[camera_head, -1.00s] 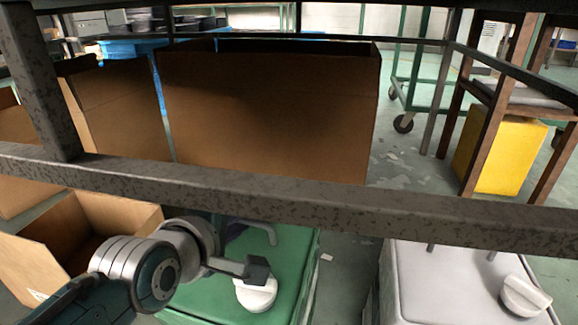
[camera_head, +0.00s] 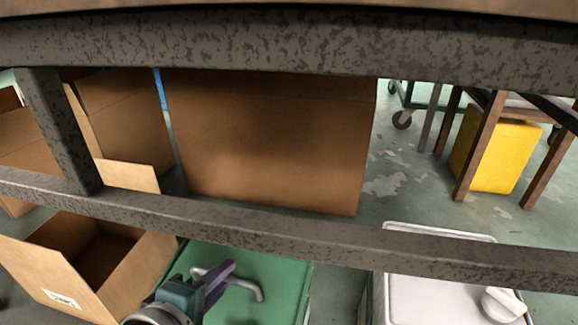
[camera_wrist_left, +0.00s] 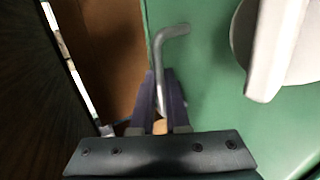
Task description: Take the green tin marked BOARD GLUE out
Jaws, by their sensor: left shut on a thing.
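No green tin marked BOARD GLUE shows in either view. A green panel (camera_head: 283,280) lies below the dark metal rail, with a grey bent handle (camera_head: 245,285) on it. My left gripper (camera_head: 226,272) is at the left end of this handle. In the left wrist view, the purple fingers of my left gripper (camera_wrist_left: 161,76) are closed around the straight part of the grey handle (camera_wrist_left: 172,32). A white knob (camera_wrist_left: 252,45) on the green panel (camera_wrist_left: 215,90) shows to the right, apart from the fingers. My right gripper is out of view.
A mottled metal rail (camera_head: 300,230) crosses in front, with a thicker beam (camera_head: 300,40) above. An open cardboard box (camera_head: 60,275) stands left of the green panel. A pale panel (camera_head: 430,300) with a white knob (camera_head: 503,305) is at right. A large carton (camera_head: 275,145) stands behind.

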